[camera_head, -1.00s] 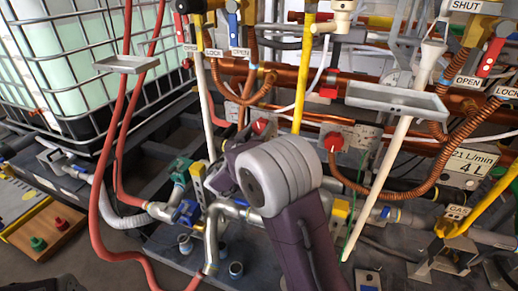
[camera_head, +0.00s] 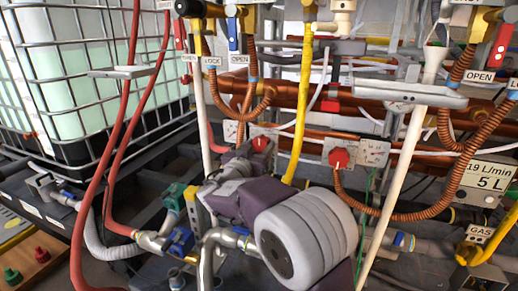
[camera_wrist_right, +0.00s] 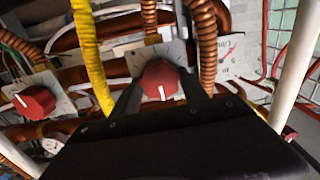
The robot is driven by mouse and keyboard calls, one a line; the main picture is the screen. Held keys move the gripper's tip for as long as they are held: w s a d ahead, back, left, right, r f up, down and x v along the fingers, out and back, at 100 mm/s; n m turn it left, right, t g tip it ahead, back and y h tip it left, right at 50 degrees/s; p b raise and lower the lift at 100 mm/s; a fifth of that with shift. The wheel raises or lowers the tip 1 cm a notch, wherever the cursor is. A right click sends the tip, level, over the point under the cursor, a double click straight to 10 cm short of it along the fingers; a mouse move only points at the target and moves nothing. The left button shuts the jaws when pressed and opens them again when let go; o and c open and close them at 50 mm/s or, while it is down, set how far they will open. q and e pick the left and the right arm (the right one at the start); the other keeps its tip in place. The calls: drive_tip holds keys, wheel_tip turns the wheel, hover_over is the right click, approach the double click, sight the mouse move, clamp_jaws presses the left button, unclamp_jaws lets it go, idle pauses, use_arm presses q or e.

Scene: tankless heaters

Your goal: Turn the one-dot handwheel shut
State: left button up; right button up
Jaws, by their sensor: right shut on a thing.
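Two red handwheels sit on pale dial plates on the pipework in the head view, a left one (camera_head: 261,144) and a right one (camera_head: 338,158). My right gripper (camera_head: 245,152) reaches the left one. In the right wrist view, the gripper (camera_wrist_right: 160,76) has its dark fingers on both sides of that red handwheel (camera_wrist_right: 160,82), shut on it. A white mark shows on the wheel's face. The other red handwheel (camera_wrist_right: 35,102) is at the left there. Dots on the plates are too small to read. My left gripper is not in view.
A yellow hose (camera_head: 301,110) runs between the handwheels; in the wrist view it passes close beside the gripper (camera_wrist_right: 92,60). Corrugated copper hoses (camera_head: 385,215) and white pipes (camera_head: 405,170) crowd the right. A caged tank (camera_head: 85,75) stands left. A sign (camera_head: 487,180) reads 19 L/min, 5 L.

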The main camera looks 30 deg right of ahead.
drive_tip(key=o, duration=1.1)
drive_tip(key=p+v, duration=0.2)
drive_tip(key=v, duration=0.7)
